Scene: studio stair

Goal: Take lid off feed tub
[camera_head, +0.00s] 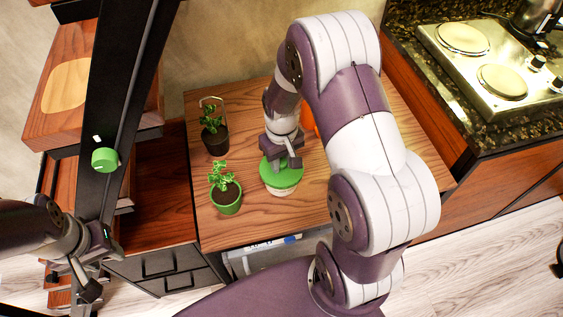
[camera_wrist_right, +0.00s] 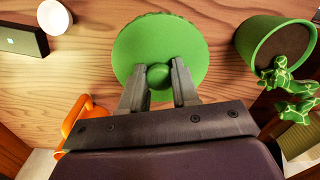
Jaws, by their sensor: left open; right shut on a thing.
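The feed tub (camera_head: 283,191) is a pale tub standing on the wooden table, mostly hidden under its green lid. The round green lid (camera_head: 284,176) sits over the tub; I cannot tell whether it touches the rim. In the right wrist view the lid (camera_wrist_right: 190,45) has a green ball knob (camera_wrist_right: 158,76) in its middle. My right gripper (camera_head: 287,163) is above the lid; the right wrist view shows its fingers (camera_wrist_right: 158,88) shut on the knob from both sides. My left gripper (camera_head: 88,270) is open and empty at the lower left, away from the table.
Two potted plants stand left of the tub, one in a dark pot (camera_head: 215,140) and one in a green pot (camera_head: 228,200). An orange object (camera_head: 308,118) is partly hidden behind my right arm. The table front (camera_head: 225,236) is bare.

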